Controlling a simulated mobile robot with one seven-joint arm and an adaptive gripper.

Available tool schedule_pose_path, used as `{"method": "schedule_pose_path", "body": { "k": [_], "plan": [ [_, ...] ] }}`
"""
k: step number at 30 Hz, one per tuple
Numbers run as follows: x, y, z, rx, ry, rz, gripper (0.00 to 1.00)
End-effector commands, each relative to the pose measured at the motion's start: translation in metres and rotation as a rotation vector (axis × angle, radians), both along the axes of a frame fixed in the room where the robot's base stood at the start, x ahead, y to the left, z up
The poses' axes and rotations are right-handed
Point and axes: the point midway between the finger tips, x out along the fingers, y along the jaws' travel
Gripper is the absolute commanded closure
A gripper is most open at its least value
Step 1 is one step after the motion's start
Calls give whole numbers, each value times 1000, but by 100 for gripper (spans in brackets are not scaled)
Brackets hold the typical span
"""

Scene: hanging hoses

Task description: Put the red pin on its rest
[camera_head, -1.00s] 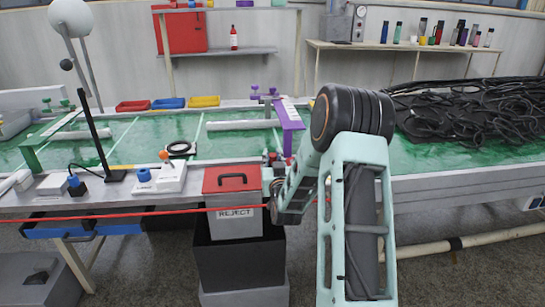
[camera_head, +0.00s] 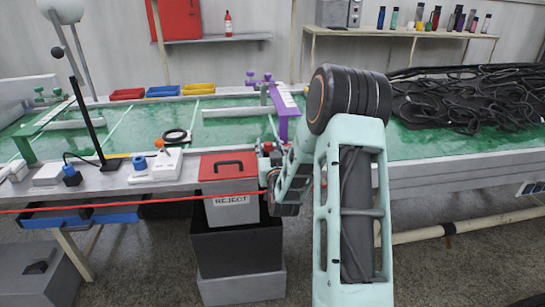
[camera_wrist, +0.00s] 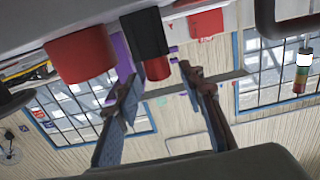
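In the wrist view my gripper (camera_wrist: 160,85) has its two fingers spread apart. A short red cylinder on the end of a black block (camera_wrist: 146,34) shows between and beyond the fingertips; I see no contact. I cannot tell whether this is the red pin. A wider red cylinder (camera_wrist: 82,54) is at the upper left of that view. In the head view a small red part (camera_head: 266,147) stands at the bench edge beside my arm's far end. My gripper is not clearly visible there. I cannot make out the rest with certainty.
A grey box marked REJECT with a red lid (camera_head: 228,165) stands at the bench front, left of my arm. A red line (camera_head: 110,205) runs across in front. A purple frame (camera_head: 283,110) stands behind. Black hoses (camera_head: 460,100) are heaped at the right. Green bench surface lies between.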

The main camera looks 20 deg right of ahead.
Motion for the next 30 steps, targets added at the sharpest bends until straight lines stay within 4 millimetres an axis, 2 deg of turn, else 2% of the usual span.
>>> {"method": "schedule_pose_path", "body": {
  "k": [9, 15, 21, 30],
  "plan": [
    [-63, 19, 0, 0, 2, 1, 64],
    [-89, 26, 0, 0, 1, 1, 64],
    [-98, 29, 0, 0, -1, 1, 64],
    [-99, 29, 0, 0, -1, 1, 64]
  ]
}}
